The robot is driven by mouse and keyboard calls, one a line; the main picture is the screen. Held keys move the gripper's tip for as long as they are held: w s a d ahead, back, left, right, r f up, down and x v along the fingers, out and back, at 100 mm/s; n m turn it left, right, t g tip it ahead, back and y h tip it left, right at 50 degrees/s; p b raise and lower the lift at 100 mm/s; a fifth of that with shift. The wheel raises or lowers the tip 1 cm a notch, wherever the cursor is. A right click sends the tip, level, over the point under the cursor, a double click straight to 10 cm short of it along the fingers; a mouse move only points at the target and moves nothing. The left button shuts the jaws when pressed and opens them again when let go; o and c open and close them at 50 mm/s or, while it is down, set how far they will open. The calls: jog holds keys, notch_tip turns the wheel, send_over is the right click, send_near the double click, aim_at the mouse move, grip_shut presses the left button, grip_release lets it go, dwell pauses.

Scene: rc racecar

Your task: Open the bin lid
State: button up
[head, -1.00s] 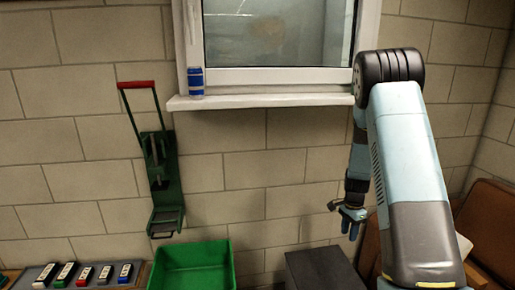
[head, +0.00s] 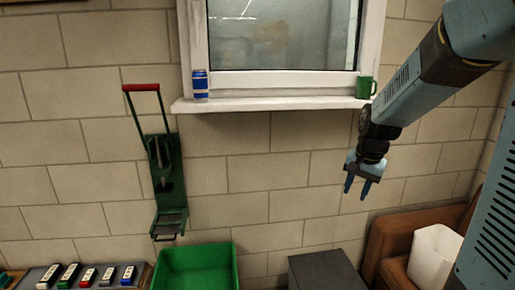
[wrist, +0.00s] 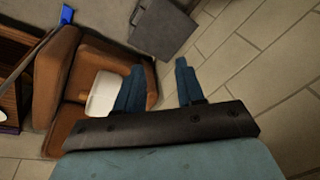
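A dark grey box with a flat, closed top, which looks like the bin with its lid (head: 325,270), stands on the floor below the window, partly cut off by the lower picture edge. In the wrist view a grey square top with a small handle-like bar (wrist: 165,28) shows at the top, beyond the fingers; it looks like the same lid. My gripper (head: 357,189) hangs in the air above and right of the box, apart from it, fingers pointing down. In the wrist view the blue fingers (wrist: 160,68) are spread with nothing between them.
An open green crate (head: 195,268) stands left of the box. A brown chair (head: 395,240) holding a white container (head: 435,257) is at the right. A blue can (head: 200,86) and a green mug (head: 366,88) stand on the window sill.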

jog(key=s+a+r+n+t, duration=0.1)
jog(key=s+a+r+n, duration=0.1)
jog(key=s, duration=0.8)
jog(key=s+a+r+n+t, duration=0.2)
jog(key=s+r+n, duration=0.3)
jog(key=s, duration=0.5)
notch_tip(320, 180, up, 3)
jog(key=shift+s+f+h, duration=0.2)
jog(key=shift+s+h, duration=0.05)
jog(key=shift+h, duration=0.05)
